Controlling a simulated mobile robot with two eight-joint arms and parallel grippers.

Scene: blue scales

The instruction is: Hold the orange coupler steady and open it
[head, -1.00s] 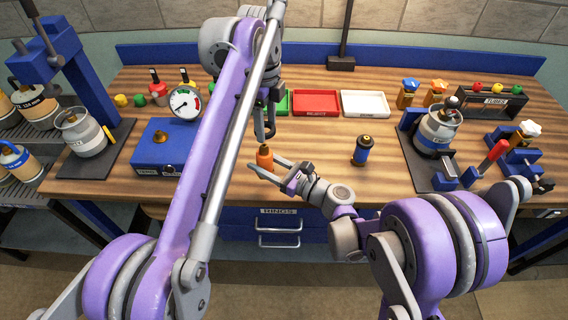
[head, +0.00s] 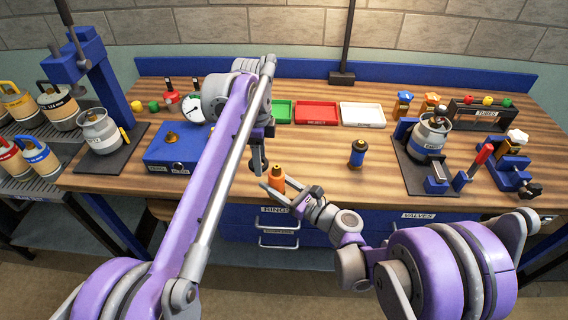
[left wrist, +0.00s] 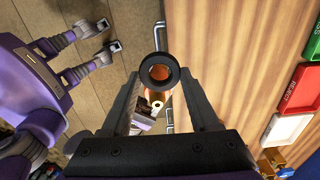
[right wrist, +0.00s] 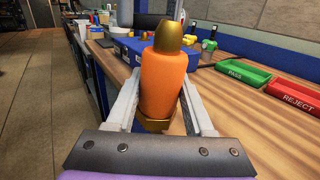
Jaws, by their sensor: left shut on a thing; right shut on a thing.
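The orange coupler (head: 277,180) is upright near the table's front edge. It has a brass tip and a brass lower rim in the right wrist view (right wrist: 162,82). My right gripper (head: 276,187) is shut around its body, one finger on each side. My left gripper (head: 258,170) is just left of the coupler in the head view. In the left wrist view it is shut on a black ring-shaped part (left wrist: 160,73) with an orange inside. The black part appears apart from the coupler.
A blue coupler (head: 357,153) stands to the right on clear wood. Green, red (head: 316,112) and white (head: 362,114) trays lie behind. A blue gauge box (head: 172,150) is at left. A cylinder on a stand (head: 430,137) is at right. Labelled drawers (head: 278,228) sit below the front edge.

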